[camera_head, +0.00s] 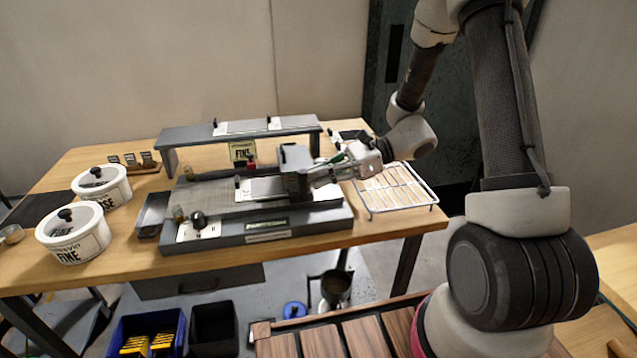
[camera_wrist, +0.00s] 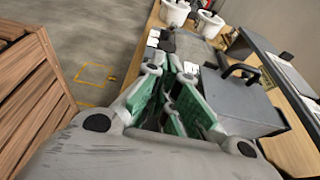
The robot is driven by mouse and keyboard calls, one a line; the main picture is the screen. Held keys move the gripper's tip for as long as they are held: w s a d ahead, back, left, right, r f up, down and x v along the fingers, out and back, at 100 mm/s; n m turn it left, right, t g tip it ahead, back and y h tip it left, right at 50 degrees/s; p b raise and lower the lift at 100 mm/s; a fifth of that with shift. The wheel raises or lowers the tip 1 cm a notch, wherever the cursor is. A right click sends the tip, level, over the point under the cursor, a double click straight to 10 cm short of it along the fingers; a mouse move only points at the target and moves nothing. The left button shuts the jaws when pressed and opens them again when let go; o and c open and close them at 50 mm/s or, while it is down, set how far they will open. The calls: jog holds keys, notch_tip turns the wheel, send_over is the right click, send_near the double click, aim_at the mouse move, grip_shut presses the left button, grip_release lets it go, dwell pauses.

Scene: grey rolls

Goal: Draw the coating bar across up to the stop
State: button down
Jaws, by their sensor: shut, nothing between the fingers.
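The coater (camera_head: 250,235) is a low grey bench unit with a flat bed (camera_head: 215,192) on the wooden table. A dark grey block (camera_head: 293,160) stands across the right part of its bed. In the wrist view a large grey block with a black handle (camera_wrist: 238,71) lies right of my fingers. My gripper (camera_head: 312,176) is at the right side of the dark block in the head view. Its green-padded fingers (camera_wrist: 174,76) are shut with nothing between them. I cannot tell whether they touch the block. The coating bar and the stop cannot be made out clearly.
A raised grey shelf (camera_head: 190,136) stands behind the coater. A wire rack (camera_head: 402,207) is at the table's right end, below my wrist. Two white lidded pots, one nearer (camera_head: 72,240) and one farther (camera_head: 103,190), stand at left. A red-capped bottle (camera_head: 251,166) is behind the bed.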

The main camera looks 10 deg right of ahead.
jog(key=shift+a, duration=1.65)
dwell(1.6)
jog(key=s+d+f+n+g+h, duration=0.2)
jog(key=s+d+n+g+h, duration=0.3)
jog(key=s+d+n, duration=0.5)
jog(key=s+d+r+n+t+h, duration=0.4)
jog(key=d+r, duration=0.3)
jog(key=r, duration=0.2)
jog(key=s+d+r+n+t+h, duration=0.4)
jog(key=s+d+r+t+h, duration=0.1)
jog(key=d+r, duration=0.3)
jog(key=shift+r+h, duration=0.3)
jog(key=shift+r, duration=0.35)
